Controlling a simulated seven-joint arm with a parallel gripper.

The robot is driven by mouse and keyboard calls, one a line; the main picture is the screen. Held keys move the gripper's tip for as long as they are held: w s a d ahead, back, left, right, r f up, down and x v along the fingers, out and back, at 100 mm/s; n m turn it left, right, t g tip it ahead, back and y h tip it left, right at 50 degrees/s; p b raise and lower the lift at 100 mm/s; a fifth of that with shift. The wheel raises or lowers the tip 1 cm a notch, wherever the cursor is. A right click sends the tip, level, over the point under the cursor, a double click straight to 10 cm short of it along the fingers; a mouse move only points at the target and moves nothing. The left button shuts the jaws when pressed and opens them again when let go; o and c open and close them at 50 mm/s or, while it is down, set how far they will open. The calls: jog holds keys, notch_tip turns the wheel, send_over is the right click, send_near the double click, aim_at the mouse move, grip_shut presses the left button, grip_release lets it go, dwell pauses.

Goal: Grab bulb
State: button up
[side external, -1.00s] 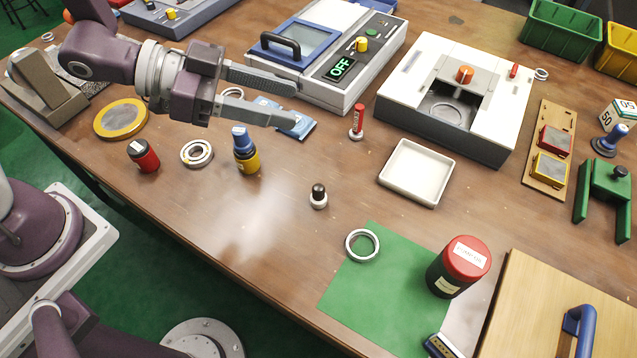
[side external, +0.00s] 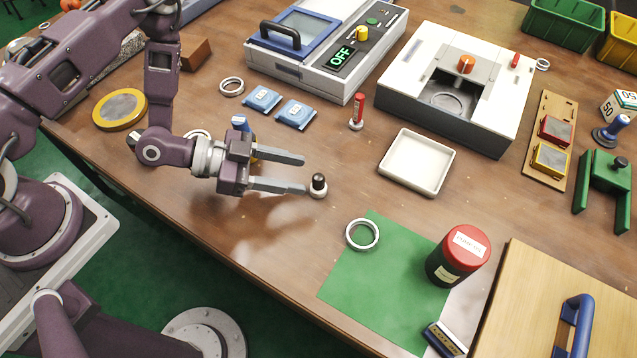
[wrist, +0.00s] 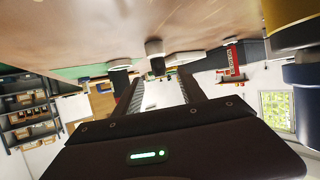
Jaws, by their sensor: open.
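A small dark-topped piece with a white base, which looks like the bulb (side external: 318,184), stands upright on the brown table. My gripper (side external: 304,174) is low over the table, held flat, with its fingers pointing right toward this piece. The fingers are open and empty. The piece is just beyond the fingertips, closest to the nearer finger; I cannot tell whether they touch. In the wrist view, which is upside down, the bulb (wrist: 155,64) shows between and beyond the open fingertips (wrist: 159,76).
A blue-capped yellow bottle (side external: 240,123) is partly hidden behind my gripper. A red-topped piece (side external: 357,110), a white tray (side external: 416,188), and a green mat (side external: 350,290) with a metal ring (side external: 362,219) and a red-lidded jar (side external: 458,255) lie beyond.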

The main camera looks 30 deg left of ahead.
aim_at(319, 183)
jog(key=x, duration=0.3)
jog(key=f+x, duration=0.1)
jog(key=x, duration=0.2)
jog(key=shift+f, duration=0.1)
jog(key=shift+s, duration=0.1)
grip_shut()
